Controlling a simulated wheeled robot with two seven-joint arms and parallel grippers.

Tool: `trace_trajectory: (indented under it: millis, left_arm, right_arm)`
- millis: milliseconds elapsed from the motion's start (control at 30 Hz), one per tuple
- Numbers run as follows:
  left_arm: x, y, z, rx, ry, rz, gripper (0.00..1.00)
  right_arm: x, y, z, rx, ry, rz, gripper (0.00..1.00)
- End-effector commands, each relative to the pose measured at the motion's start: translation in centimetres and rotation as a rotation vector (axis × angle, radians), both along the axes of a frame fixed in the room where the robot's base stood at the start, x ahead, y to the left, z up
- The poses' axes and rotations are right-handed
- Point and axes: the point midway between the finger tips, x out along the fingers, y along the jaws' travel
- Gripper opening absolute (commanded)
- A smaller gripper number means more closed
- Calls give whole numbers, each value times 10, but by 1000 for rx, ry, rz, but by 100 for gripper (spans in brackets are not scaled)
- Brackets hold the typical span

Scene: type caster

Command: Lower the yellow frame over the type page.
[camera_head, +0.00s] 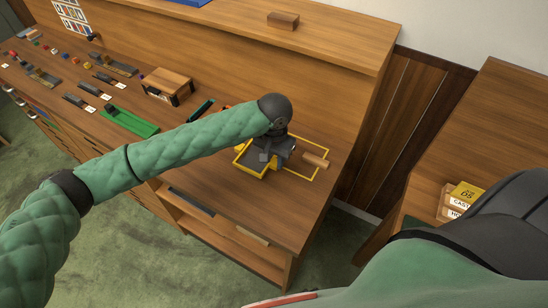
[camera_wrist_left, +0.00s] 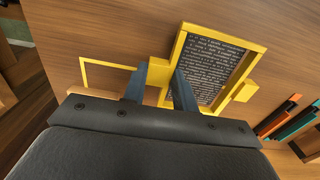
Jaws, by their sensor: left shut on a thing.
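The yellow frame (camera_head: 244,172) is at the front right of the long bench. It also shows in the left wrist view (camera_wrist_left: 180,48), with a tab on each of two sides. The type page (camera_wrist_left: 212,68), a dark block with rows of pale letters, shows inside the frame's opening. I cannot tell whether the frame rests on the bench around the page or is slightly above it. My left gripper (camera_wrist_left: 168,92) is shut on the frame's near tab; in the head view the gripper (camera_head: 272,157) hides part of the frame. My right gripper is out of view.
A thin yellow outline (camera_head: 325,172) marks the bench right of the frame, with a wooden-handled tool (camera_head: 316,160) across its edge. A green tray (camera_head: 130,122) and wooden box (camera_head: 167,85) stand to the left. Labelled boxes (camera_head: 460,200) are on the right-hand unit.

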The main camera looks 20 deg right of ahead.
Motion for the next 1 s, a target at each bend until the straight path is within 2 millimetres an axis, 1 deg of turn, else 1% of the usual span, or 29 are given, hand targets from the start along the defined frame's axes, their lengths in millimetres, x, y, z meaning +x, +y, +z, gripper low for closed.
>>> trace_trajectory:
  millis: [267,633,667,700,767,800,1000]
  left_arm:
    - [0,0,-3,0,0,0,2]
    - [0,0,-6,0,0,0,2]
    - [0,0,-6,0,0,0,30]
    - [0,0,-6,0,0,0,38]
    - [0,0,-6,0,0,0,50]
    - [0,0,-6,0,0,0,54]
    - [0,0,-6,0,0,0,54]
  right_arm:
    - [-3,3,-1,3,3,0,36]
    - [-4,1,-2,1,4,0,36]
    - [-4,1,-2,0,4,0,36]
    - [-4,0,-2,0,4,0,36]
    - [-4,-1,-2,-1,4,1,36]
    - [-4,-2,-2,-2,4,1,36]
    - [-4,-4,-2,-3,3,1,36]
